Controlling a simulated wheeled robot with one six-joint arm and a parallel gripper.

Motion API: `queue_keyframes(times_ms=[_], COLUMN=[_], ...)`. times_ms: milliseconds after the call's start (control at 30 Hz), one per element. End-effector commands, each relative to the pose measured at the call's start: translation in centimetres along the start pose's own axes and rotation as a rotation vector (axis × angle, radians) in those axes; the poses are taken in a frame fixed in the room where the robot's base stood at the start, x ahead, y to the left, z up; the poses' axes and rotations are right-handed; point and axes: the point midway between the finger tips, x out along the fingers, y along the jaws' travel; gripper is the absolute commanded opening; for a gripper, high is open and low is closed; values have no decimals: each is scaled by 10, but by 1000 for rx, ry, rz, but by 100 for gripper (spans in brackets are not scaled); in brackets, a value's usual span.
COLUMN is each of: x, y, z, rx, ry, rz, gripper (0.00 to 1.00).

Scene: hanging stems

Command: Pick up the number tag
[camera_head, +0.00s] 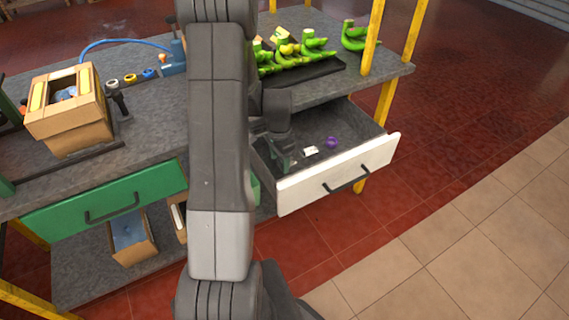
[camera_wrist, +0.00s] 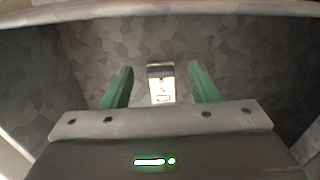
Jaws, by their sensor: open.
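The number tag (camera_head: 310,151) is a small white piece lying on the floor of the open drawer (camera_head: 340,178) in the head view. In the wrist view the tag (camera_wrist: 161,83) lies between the two green fingers, with a dark band near its far end. My gripper (camera_wrist: 160,84) is open, with a finger on either side of the tag and a gap on both sides. In the head view my gripper (camera_head: 287,160) reaches down inside the drawer, left of the tag. Any marking on the tag is too small to read.
A purple ring-like item (camera_head: 332,142) lies in the drawer to the right of the tag. The drawer's white front and its side walls surround my gripper. Green and yellow banana-like stems (camera_head: 285,55) lie on a dark mat on the bench above. A cardboard box (camera_head: 66,105) stands at left.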

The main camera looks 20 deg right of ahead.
Motion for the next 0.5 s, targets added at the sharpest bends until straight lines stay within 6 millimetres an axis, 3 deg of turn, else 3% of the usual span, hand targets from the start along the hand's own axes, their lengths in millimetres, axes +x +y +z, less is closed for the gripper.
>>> queue_keyframes(times_ms=[333,500], x=[9,8], y=[0,0], z=[0,0], rx=[0,0], ry=[1,1], rz=[-1,-1], gripper=[54,22])
